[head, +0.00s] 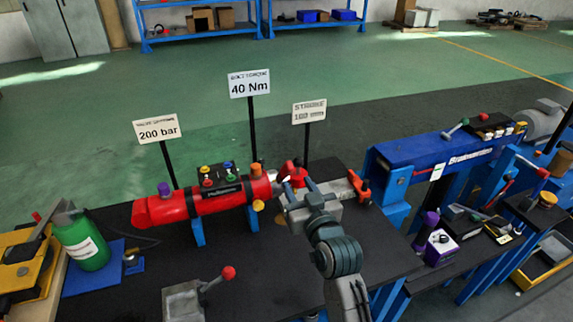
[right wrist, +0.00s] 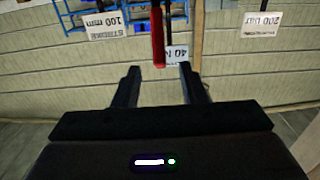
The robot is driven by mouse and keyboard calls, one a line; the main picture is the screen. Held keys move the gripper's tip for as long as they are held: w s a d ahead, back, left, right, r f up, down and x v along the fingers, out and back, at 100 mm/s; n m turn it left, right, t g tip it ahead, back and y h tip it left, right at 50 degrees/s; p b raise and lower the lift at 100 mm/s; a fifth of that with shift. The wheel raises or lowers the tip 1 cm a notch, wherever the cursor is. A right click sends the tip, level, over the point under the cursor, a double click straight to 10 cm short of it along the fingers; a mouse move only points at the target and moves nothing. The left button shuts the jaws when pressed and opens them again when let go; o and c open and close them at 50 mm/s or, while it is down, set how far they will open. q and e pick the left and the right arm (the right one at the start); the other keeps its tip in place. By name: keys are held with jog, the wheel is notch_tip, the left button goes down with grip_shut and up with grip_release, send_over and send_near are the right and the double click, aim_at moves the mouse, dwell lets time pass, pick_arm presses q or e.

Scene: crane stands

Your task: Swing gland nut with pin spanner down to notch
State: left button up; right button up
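A red hydraulic cylinder (head: 215,200) lies on blue supports on the black bench. Its rod end, where the gland nut would sit, is at its right end and partly hidden by my right gripper (head: 295,186). The right gripper points away over the bench at that end. In the right wrist view its fingers (right wrist: 159,70) are spread, with a slim red handle (right wrist: 157,35) between and just beyond the tips, gaps on both sides. A red part (head: 299,174) also shows beyond the gripper in the head view. The notch cannot be made out. My left gripper is out of view.
Signs on posts stand behind the cylinder: 200 bar (head: 157,129), 40 Nm (head: 249,84) and a stroke sign (head: 309,111). A red-knobbed lever (head: 228,273) stands in front, a green bottle (head: 83,244) left, a blue machine (head: 440,158) right.

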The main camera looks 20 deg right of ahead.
aim_at(290, 173)
jog(key=w+p, duration=0.2)
jog(key=w, duration=0.6)
jog(key=shift+w, duration=0.4)
jog(key=shift+a, duration=0.1)
jog(key=shift+f, duration=0.1)
grip_shut()
